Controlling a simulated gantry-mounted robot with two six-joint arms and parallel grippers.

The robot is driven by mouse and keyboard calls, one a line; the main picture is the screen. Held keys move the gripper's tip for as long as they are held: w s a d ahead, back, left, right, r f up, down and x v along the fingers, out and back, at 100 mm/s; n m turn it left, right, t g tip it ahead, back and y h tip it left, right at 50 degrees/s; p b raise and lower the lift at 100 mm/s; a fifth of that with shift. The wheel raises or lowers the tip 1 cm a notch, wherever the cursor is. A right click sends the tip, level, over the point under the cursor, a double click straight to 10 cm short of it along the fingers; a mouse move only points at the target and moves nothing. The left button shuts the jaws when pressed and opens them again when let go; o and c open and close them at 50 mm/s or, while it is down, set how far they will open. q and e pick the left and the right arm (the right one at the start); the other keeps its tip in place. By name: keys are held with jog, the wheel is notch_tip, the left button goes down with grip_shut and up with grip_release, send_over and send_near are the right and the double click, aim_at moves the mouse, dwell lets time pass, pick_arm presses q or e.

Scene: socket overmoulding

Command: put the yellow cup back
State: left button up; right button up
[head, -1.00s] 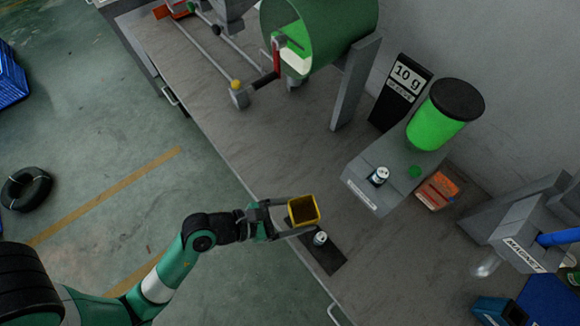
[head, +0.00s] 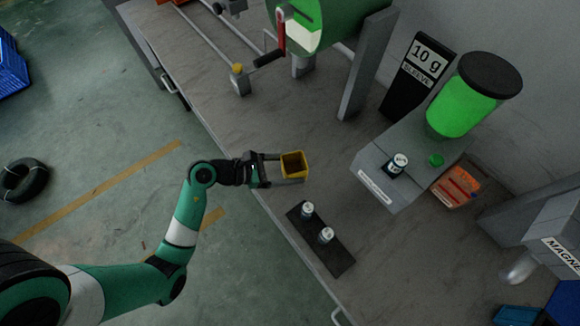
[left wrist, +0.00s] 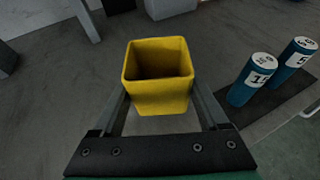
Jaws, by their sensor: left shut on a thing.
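The yellow cup (head: 294,166) is square, open at the top and upright. My left gripper (head: 282,170) is shut on it, with a finger on either side, near the front edge of the bench. In the left wrist view the cup (left wrist: 158,92) sits between the two fingers, and its dark inside looks empty. Whether its base touches the bench I cannot tell. My right gripper is not in view.
A dark mat (head: 330,255) with two labelled blue cylinders (head: 307,209) lies right of the cup. A grey dispenser (head: 400,180) with a green canister (head: 465,105) stands further right. A green drum (head: 335,20) is at the back. Bench around the cup is clear.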

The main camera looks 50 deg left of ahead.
aim_at(290, 172)
pick_arm(q)
jog(key=f+b, duration=0.1)
jog(key=f, duration=0.1)
jog(key=f+b, duration=0.1)
jog(key=f, duration=0.1)
jog(key=shift+w+a+f+b, duration=0.1)
jog(key=shift+w+a+b, duration=0.05)
jog(key=shift+a+b, duration=0.2)
jog(key=shift+d, duration=0.1)
jog(key=o, duration=1.4)
